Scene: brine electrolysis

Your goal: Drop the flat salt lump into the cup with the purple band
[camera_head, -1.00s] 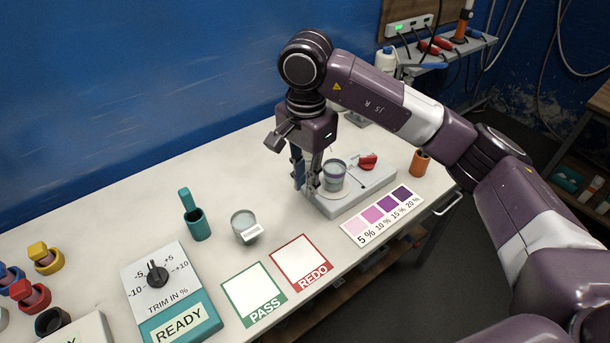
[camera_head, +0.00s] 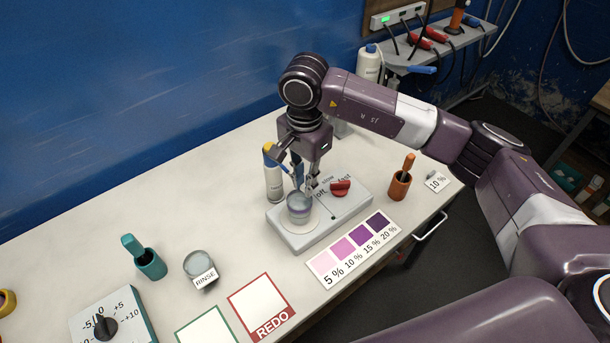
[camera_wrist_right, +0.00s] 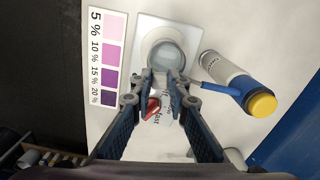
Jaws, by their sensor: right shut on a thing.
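The cup with the purple band (camera_head: 299,209) stands upright on the round plate of a pale stirrer (camera_head: 290,240); it also shows from above in the wrist view (camera_wrist_right: 167,55). My right gripper (camera_head: 312,188) points down just behind and right of the cup's rim in the head view. In the wrist view its fingertips (camera_wrist_right: 163,76) are close together at the cup's near edge. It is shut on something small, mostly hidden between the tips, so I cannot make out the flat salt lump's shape. My left gripper is out of view.
A white bottle with a blue collar and yellow top (camera_wrist_right: 225,70) stands close beside the cup. A red knob (camera_head: 341,187) is on the stirrer. A colour card (camera_head: 352,248) lies in front, an orange holder (camera_head: 400,184) right, a RINSE cup (camera_head: 197,265) left.

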